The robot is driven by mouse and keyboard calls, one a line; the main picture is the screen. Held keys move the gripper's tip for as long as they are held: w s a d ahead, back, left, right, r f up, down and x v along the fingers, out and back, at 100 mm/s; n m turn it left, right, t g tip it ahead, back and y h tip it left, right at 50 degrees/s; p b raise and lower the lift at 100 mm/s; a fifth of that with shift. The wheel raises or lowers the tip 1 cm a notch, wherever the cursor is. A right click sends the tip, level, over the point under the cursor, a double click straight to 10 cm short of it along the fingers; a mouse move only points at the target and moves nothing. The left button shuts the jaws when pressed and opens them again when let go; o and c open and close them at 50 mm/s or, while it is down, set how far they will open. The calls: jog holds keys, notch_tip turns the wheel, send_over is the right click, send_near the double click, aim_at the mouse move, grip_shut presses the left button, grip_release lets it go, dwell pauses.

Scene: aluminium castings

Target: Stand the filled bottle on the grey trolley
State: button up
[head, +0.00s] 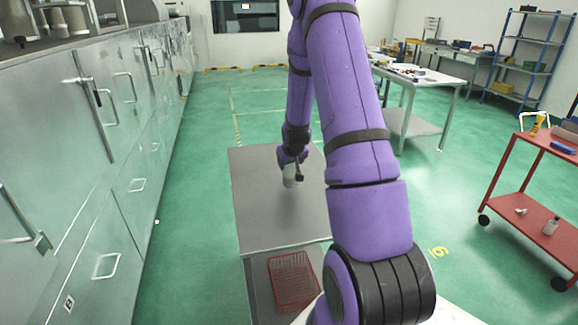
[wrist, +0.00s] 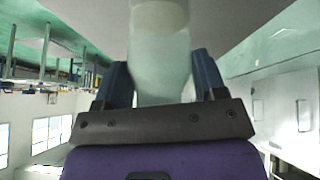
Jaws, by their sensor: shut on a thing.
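The grey trolley (head: 265,218) stands ahead of me on the green floor, with a wide flat top. My gripper (head: 295,167) is over the trolley's top, toward its far right part. It is shut on a pale, whitish bottle (head: 288,181). In the wrist view the bottle (wrist: 160,50) sits between my gripper's two dark fingers (wrist: 162,78), with a paler, beige-tinted part at the picture's top edge. I cannot tell whether the bottle's base touches the trolley's top. My arm hides the trolley's right side.
A red basket (head: 292,281) is on the trolley's lower shelf. A run of metal cabinets (head: 95,150) lines the left. A red trolley (head: 540,222) with small items stands at the right. A white workbench (head: 420,78) is behind. The grey trolley's top is otherwise bare.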

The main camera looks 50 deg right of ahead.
jog(key=shift+w+d+f, duration=0.7)
jog(key=shift+w+f, duration=0.15)
jog(key=shift+f, duration=0.15)
jog(key=shift+w+d+f, duration=0.65)
jog(key=shift+w+f, duration=0.15)
jog(key=shift+f, duration=0.15)
jog(key=o, duration=1)
jog(key=shift+o, duration=0.2)
